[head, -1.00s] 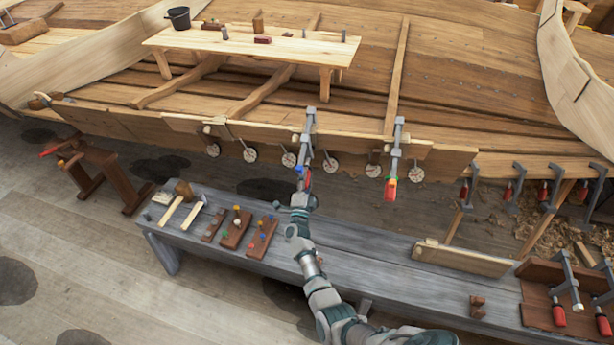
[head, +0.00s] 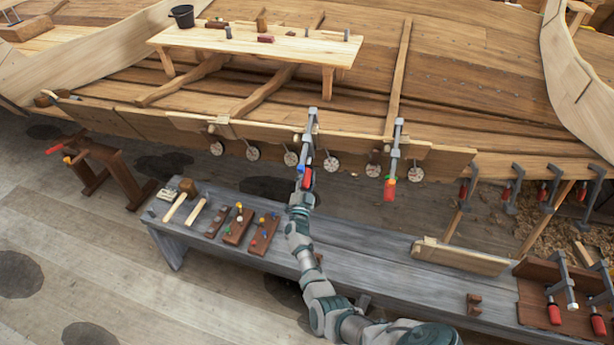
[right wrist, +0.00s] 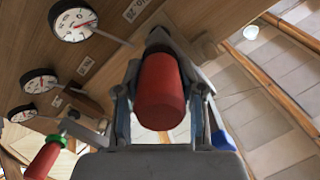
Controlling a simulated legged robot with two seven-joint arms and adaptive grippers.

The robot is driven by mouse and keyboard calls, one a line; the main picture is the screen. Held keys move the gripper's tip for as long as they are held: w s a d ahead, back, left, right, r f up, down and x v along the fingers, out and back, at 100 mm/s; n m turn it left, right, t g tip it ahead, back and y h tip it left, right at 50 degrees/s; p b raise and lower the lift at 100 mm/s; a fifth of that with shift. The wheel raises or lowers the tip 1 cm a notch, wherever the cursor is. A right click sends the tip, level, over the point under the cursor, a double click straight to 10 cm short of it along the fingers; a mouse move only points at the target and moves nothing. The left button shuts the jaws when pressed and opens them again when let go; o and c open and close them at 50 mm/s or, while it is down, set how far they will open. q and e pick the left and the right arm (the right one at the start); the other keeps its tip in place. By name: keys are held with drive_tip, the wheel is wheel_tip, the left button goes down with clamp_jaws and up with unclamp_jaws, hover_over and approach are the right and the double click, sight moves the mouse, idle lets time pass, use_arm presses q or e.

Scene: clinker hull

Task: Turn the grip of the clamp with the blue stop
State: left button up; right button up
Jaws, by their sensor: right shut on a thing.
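The clamp with the blue stop (head: 301,169) hangs on the hull's plank edge, its grey bar (head: 311,125) rising above the edge. Its red grip (head: 308,180) points down, and in the right wrist view the grip (right wrist: 161,92) sits between my fingers. My right gripper (right wrist: 163,118) is shut on that red grip; it also shows in the head view (head: 303,188). A blue part, which looks like the stop (right wrist: 222,140), shows beside the right finger. My left gripper is not in view.
Another clamp with a green stop and red grip (head: 390,188) hangs to the right. Round dials (head: 291,158) line the plank. The grey bench (head: 350,245) below carries mallets (head: 178,200), peg boards (head: 238,226) and more clamps (head: 553,312).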

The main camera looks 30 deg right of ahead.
drive_tip(key=shift+a+f, duration=0.2)
drive_tip(key=shift+f, duration=0.1)
drive_tip(key=o, duration=1)
drive_tip(key=shift+o, duration=0.7)
drive_tip(key=shift+w+d+f, duration=0.1)
drive_tip(key=shift+w, duration=0.1)
drive_tip(key=shift+s, duration=0.3)
drive_tip(key=v, duration=1.1)
drive_tip(key=shift+a, duration=0.3)
drive_tip(key=shift+s+f, duration=0.1)
drive_tip(key=shift+f, duration=0.05)
